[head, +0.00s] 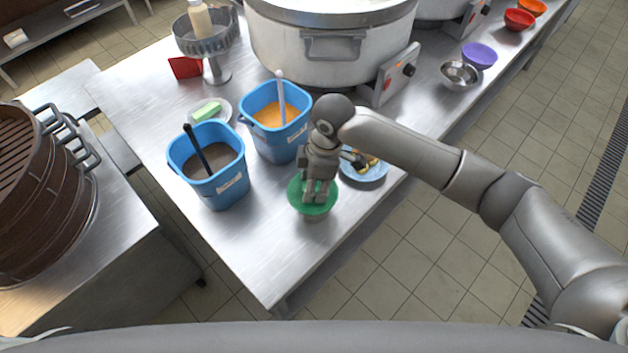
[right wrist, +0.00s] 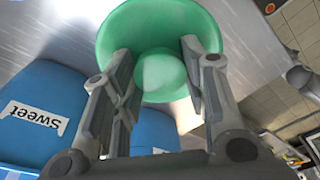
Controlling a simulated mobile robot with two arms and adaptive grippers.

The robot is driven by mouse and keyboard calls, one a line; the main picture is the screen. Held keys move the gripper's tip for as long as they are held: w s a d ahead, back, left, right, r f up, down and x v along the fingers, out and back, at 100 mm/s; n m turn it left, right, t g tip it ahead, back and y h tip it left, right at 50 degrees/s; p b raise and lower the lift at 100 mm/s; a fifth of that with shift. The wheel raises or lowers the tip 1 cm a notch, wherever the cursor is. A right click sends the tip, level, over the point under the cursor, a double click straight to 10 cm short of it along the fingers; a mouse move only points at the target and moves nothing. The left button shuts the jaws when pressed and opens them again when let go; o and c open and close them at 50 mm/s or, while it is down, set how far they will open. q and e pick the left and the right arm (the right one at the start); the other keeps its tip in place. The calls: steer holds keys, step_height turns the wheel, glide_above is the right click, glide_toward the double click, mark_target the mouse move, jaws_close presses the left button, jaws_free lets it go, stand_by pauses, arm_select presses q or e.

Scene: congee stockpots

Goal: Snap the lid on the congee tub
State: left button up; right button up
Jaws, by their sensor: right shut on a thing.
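My left gripper is not in view.
Two blue buckets, one with dark (head: 222,189) and one with orange contents (head: 287,143), stand to the left and behind. A blue plate (head: 372,176) with food is close behind the gripper. A large pot (head: 290,55) stands further back. The front-left tabletop (head: 255,245) is clear.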

steer(key=shift+p, duration=0.45)
stand_by(0.6)
steer(key=shift+f, duration=0.1)
steer(key=o, duration=1.3)
steer(key=shift+o, duration=0.2)
steer(key=shift+r+p, duration=3.55)
steer(key=shift+p, duration=0.25)
jaws_close()
